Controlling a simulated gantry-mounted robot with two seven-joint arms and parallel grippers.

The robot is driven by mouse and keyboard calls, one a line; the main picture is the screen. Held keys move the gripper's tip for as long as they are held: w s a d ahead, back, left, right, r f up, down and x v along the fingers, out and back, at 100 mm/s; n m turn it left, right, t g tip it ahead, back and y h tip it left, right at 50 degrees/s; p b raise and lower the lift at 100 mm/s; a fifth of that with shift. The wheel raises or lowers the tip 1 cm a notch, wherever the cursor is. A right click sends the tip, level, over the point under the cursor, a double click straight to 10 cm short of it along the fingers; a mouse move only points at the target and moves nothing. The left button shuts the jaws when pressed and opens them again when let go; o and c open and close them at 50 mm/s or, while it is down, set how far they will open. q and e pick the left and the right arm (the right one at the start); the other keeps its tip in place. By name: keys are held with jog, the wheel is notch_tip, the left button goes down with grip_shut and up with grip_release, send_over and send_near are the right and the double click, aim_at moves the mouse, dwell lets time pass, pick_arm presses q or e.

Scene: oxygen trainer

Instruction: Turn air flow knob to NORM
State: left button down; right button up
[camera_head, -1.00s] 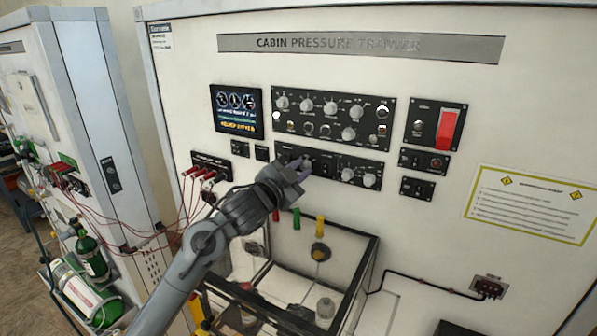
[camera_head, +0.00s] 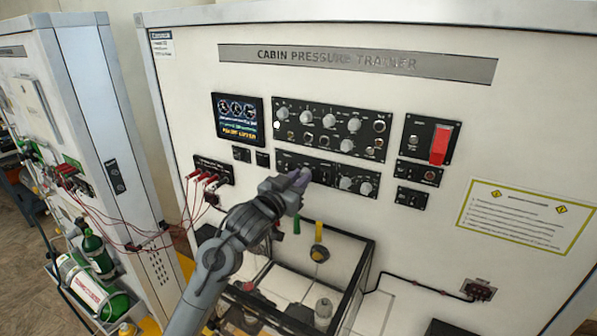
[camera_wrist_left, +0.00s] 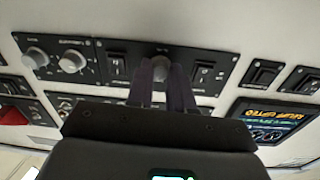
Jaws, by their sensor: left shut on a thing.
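My left gripper (camera_head: 300,179) is at the lower black control panel (camera_head: 363,188), over its left part. In the left wrist view its two dark fingers (camera_wrist_left: 161,84) are closed on a small grey knob (camera_wrist_left: 160,64), one finger on each side. The knob sits between two small switch plates on that panel, which shows upside down there. The printed labels are too small to read, so I cannot tell the knob's setting. In the head view the gripper hides the knob. My right gripper is not in view.
Two larger knobs (camera_wrist_left: 72,62) sit on the same panel. An upper knob panel (camera_head: 327,122), a screen (camera_head: 238,119) and a red switch cover (camera_head: 440,145) are nearby. Red plugs and cables (camera_head: 211,178) are left of my arm. An open-topped clear box (camera_head: 365,265) stands below.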

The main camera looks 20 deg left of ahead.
pick_arm(q)
jog(key=shift+n+p, duration=1)
jog(key=shift+n, duration=0.5)
jog(key=c, duration=1)
grip_release()
jog(key=s+a+b, duration=0.1)
jog(key=s+b, duration=0.1)
jog(key=s, duration=0.8)
jog(key=shift+s+a+f, duration=0.15)
jog(key=shift+s+a, duration=0.2)
jog(key=shift+a, duration=0.05)
